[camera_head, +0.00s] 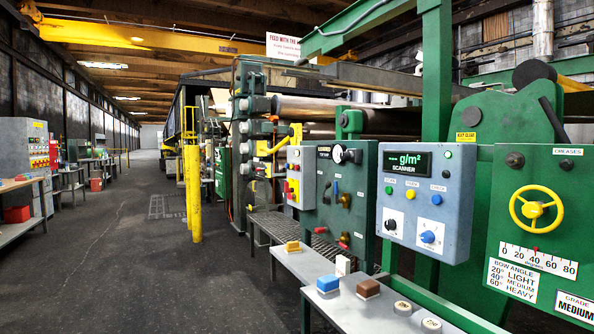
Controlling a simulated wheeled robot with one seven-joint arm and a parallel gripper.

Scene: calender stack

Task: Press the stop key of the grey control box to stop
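A blue-grey control box (455,222) headed "g/m² SCANNER" stands right of centre. It has a dark display (407,161) and a row of green (389,190), yellow (410,195) and blue (436,199) round keys, with labels too small to read surely. A black-pointer knob (391,225) and a blue knob (428,237) sit below. A smaller light grey box (307,175) with red and yellow parts stands left of the green panel. I cannot read which key on either box is the stop key. My gripper is not in view.
A grey bench (340,301) with coloured blocks runs in front of the boxes. A green panel (335,220) with levers and a green housing with a yellow handwheel (536,208) flank the scanner box. Yellow posts (194,195) stand farther back. The aisle floor (120,260) at left is clear.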

